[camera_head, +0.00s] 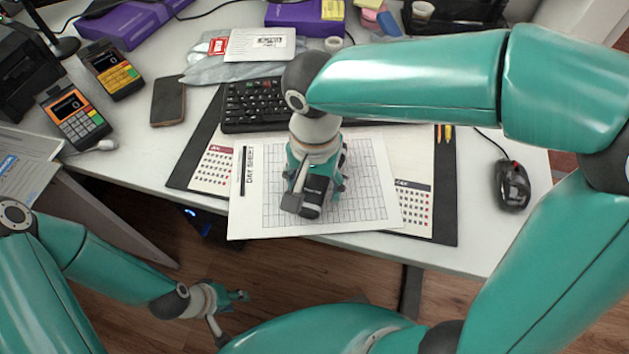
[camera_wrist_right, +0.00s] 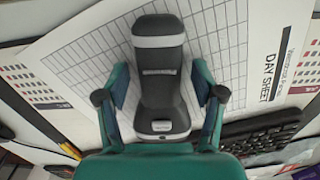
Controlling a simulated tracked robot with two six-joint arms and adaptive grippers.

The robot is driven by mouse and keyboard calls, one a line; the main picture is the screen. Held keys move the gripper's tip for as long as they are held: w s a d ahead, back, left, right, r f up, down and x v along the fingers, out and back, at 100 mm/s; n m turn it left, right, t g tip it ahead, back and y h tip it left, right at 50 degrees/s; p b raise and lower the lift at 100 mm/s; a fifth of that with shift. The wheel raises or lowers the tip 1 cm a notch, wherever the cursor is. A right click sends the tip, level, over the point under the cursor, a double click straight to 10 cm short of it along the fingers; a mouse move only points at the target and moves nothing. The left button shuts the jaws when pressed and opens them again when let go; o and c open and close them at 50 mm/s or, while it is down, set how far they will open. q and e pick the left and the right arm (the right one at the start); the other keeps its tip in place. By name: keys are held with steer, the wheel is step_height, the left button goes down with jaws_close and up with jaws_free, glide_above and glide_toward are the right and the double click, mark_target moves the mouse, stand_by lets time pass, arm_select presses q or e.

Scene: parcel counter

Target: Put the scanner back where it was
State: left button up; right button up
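The scanner (camera_head: 312,197) is dark grey and black with pale bands. It rests on the white day sheet (camera_head: 375,205) at the middle front of the counter. In the right wrist view the scanner (camera_wrist_right: 158,75) lies lengthwise between the fingers. My right gripper (camera_head: 315,180) is above it, pointing down. In the right wrist view my right gripper (camera_wrist_right: 159,85) has a finger on each side, with narrow gaps beside the scanner at the fingertips. My left gripper (camera_head: 232,312) is open and empty, low over the floor in front of the counter.
A keyboard (camera_head: 252,103) lies behind the sheet on a dark desk pad (camera_head: 447,200). A mouse (camera_head: 513,186) is at right. Two card terminals (camera_head: 75,118) and a phone (camera_head: 168,101) are at left. Parcels (camera_head: 258,45) lie at the back.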

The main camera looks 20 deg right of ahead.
mark_target(315, 185)
step_height(315, 185, up, 12)
steer(key=p, duration=0.3)
stand_by(0.3)
stand_by(0.5)
